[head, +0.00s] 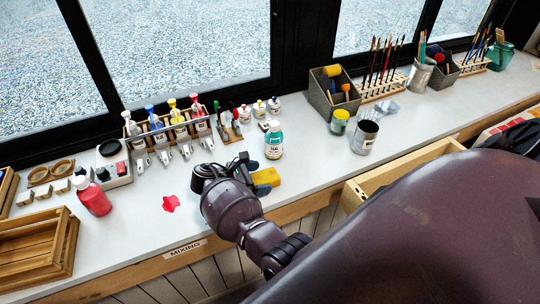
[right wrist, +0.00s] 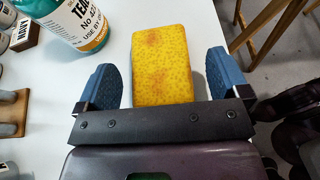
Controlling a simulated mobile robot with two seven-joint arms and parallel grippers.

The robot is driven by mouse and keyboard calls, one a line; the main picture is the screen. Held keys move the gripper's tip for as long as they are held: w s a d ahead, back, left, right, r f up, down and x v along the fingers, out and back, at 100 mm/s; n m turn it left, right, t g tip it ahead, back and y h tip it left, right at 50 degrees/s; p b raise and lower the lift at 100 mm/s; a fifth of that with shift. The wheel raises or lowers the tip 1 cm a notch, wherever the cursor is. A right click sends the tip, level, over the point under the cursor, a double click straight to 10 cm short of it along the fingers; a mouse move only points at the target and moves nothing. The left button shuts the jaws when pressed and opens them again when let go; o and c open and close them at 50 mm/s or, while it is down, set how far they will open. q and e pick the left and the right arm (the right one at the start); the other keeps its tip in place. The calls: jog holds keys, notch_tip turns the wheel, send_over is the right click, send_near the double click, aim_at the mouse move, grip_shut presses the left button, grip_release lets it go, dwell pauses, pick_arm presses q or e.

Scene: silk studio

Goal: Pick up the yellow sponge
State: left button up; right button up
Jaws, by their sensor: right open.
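The yellow sponge (right wrist: 162,62) lies on the white counter in the right wrist view, a block with a few orange-brown stains. My right gripper (right wrist: 160,85) is open, with one blue-padded finger on each side of the sponge and a gap showing at both sides. In the head view the sponge (head: 263,188) is partly hidden by my right gripper (head: 262,177) at the counter's front edge. My left gripper is not in view.
A red spill (head: 171,203) lies to the left. An open drawer (head: 400,172) juts out at the right. A wooden crate (head: 36,246) sits at the far left.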

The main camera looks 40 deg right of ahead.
jog(key=shift+d+f, duration=0.15)
jog(key=shift+d, duration=0.15)
jog(key=shift+a, duration=0.1)
jog(key=shift+c, duration=0.2)
jog(key=c, duration=0.9)
jog(key=shift+c, duration=0.2)
